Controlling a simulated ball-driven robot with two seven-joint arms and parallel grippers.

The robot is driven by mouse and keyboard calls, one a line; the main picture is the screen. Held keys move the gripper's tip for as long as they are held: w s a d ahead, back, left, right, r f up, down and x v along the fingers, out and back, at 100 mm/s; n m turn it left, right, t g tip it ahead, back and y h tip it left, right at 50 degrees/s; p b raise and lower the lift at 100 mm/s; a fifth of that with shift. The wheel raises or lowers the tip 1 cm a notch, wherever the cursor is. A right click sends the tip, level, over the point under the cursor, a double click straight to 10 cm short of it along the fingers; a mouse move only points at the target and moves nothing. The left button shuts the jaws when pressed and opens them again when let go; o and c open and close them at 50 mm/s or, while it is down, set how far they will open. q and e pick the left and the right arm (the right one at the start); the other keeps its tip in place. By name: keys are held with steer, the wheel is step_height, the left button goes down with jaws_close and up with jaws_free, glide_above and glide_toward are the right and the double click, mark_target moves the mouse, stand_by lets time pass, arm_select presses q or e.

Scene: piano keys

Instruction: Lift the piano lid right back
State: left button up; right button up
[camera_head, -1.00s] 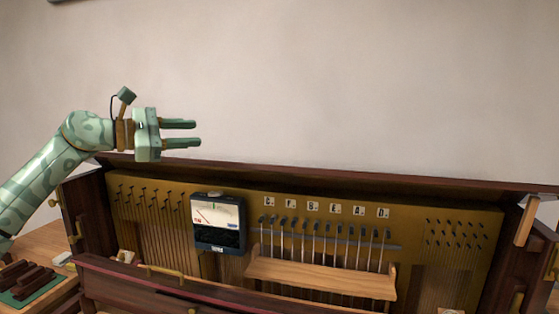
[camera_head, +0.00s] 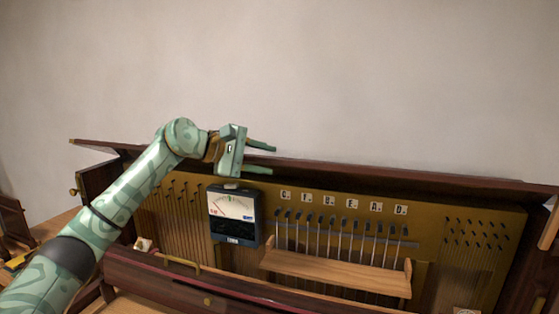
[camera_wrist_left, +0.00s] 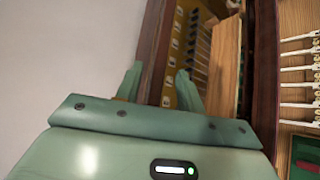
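The piano lid (camera_head: 400,182) shows in the head view as a long, narrow dark wood strip along the back top edge of the open piano. In the left wrist view the lid (camera_wrist_left: 152,50) runs up the picture beside the pale wall. My left gripper (camera_head: 273,159) is at the lid's back edge, left of the middle. Its two fingers (camera_wrist_left: 159,82) are apart, with the dark lid strip appearing between them in the wrist view. I cannot tell whether either finger touches it. My right gripper is in neither view.
A meter (camera_head: 234,218) stands inside the piano, below the gripper. A light wood shelf (camera_head: 338,273) sits before a row of hammers and letter tiles. A light wood piece (camera_head: 548,232) stands at the right edge. The wall (camera_head: 380,80) behind is bare.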

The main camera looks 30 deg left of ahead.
mark_target(277, 162)
arm_select(q)
steer(key=shift+x, duration=2.35)
steer(key=shift+a, duration=0.1)
jaws_close()
